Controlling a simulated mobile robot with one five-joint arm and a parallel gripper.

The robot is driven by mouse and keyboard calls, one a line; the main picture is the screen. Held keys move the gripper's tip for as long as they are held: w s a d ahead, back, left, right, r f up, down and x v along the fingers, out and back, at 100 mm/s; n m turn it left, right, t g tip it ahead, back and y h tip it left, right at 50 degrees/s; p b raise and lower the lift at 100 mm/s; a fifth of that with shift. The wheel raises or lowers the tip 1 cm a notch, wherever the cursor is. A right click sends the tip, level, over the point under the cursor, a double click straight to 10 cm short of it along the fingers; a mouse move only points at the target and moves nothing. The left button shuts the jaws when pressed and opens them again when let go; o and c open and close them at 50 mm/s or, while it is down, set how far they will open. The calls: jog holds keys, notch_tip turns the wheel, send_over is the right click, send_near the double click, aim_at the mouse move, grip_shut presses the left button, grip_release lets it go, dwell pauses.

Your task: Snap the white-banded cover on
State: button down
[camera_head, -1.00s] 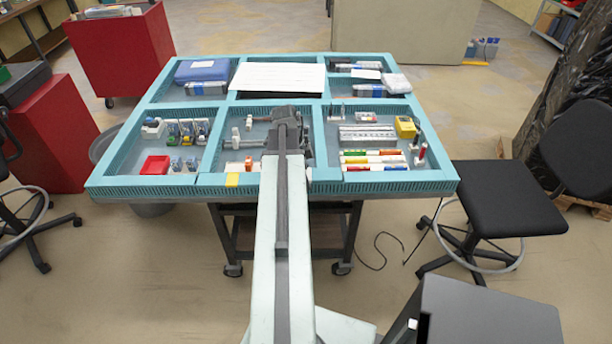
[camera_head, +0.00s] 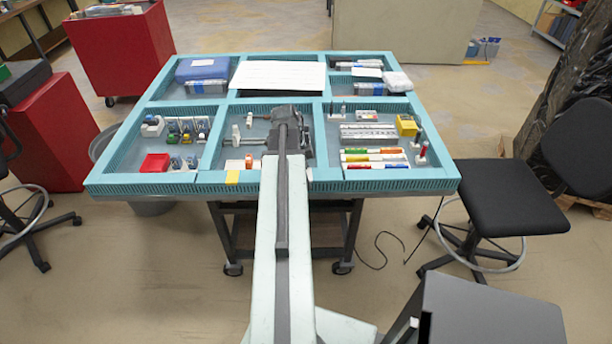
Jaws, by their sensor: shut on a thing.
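My gripper (camera_head: 284,113) is over the middle front compartment of the teal table tray (camera_head: 143,189), seen from behind along my arm. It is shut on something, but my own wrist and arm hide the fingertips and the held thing. A small white upright piece (camera_head: 236,133) and another white piece (camera_head: 249,119) stand to the left of my gripper. A small orange-and-white piece (camera_head: 249,161) sits near the front edge of that compartment. I cannot make out a white-banded cover at this size.
The left compartment holds a red bin (camera_head: 155,163) and several small coloured parts. The right one holds coloured markers (camera_head: 372,158), a grey rack (camera_head: 368,133) and a yellow block (camera_head: 407,125). A white sheet (camera_head: 280,76) lies behind. A black chair (camera_head: 505,205) stands at right.

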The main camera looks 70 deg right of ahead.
jog(key=shift+f, duration=0.2)
jog(key=shift+c, duration=2.2)
grip_release()
jog(key=o, duration=0.4)
jog(key=shift+r, duration=0.15)
jog(key=p+v, duration=0.2)
jog(key=s+p+v, duration=0.1)
jog(key=p+v, duration=0.4)
jog(key=shift+s+d+r+p, duration=0.3)
jog(key=shift+d+r, duration=0.05)
jog(key=shift+f, duration=0.1)
